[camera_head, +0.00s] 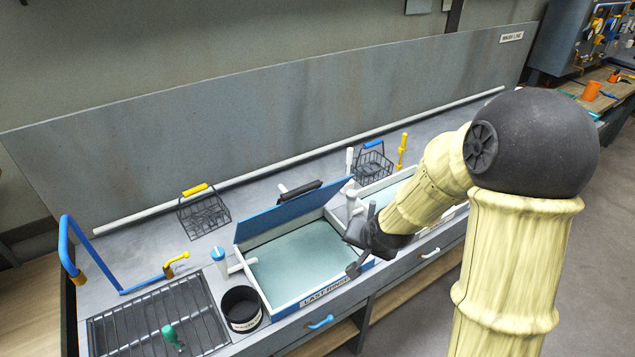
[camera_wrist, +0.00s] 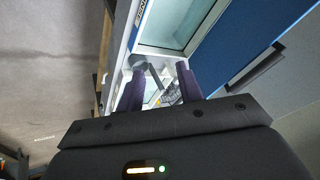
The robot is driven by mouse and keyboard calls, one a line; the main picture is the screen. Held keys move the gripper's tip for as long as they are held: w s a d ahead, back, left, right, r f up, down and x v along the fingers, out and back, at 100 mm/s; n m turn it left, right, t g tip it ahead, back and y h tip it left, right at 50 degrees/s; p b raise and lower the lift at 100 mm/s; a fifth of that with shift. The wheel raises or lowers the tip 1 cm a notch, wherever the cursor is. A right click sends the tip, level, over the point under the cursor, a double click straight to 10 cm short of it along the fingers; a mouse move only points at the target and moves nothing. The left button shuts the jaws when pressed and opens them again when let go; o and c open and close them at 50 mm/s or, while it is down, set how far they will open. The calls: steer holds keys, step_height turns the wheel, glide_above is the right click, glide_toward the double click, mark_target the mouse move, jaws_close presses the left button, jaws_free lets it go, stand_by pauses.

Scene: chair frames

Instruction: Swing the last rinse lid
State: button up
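The last rinse basin (camera_head: 327,290) is a white-rimmed tank with pale water and a "LAST RINSE" label on its blue front. Its blue lid (camera_head: 285,215) stands raised and tilted along the back edge, with a dark bar (camera_head: 299,189) at its top. My gripper (camera_head: 357,240) is by the basin's right end, apart from the lid, its two fingers spread and nothing seen between them. In the wrist view, my gripper (camera_wrist: 161,70) also shows spread fingers. The blue lid (camera_wrist: 245,38) and its dark bar (camera_wrist: 254,68) are at upper right there, the basin water (camera_wrist: 176,22) at the top.
A second basin (camera_head: 385,188) lies right of the first, partly behind my arm. Wire baskets (camera_head: 204,213) (camera_head: 373,163) stand at the back. A black pot (camera_head: 242,308), a white blue-topped bottle (camera_head: 219,260) and a drain rack (camera_head: 155,320) are left. A white post (camera_head: 352,203) stands near my gripper.

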mark_target(303, 192)
steer(key=w+a+r+m+t+y+p, duration=0.4)
steer(key=w+a+m, duration=0.3)
steer(key=w+a, duration=0.3)
steer(key=shift+w+a+r+y+p, duration=0.4)
steer(key=shift+w+p, duration=0.3)
steer(key=shift+w, duration=0.25)
steer(key=b+x, duration=0.2)
steer(key=x, duration=0.6)
steer(key=shift+s+d+r, duration=0.1)
steer(key=shift+r, duration=0.05)
steer(key=c, duration=0.8)
steer(key=shift+s, duration=0.1)
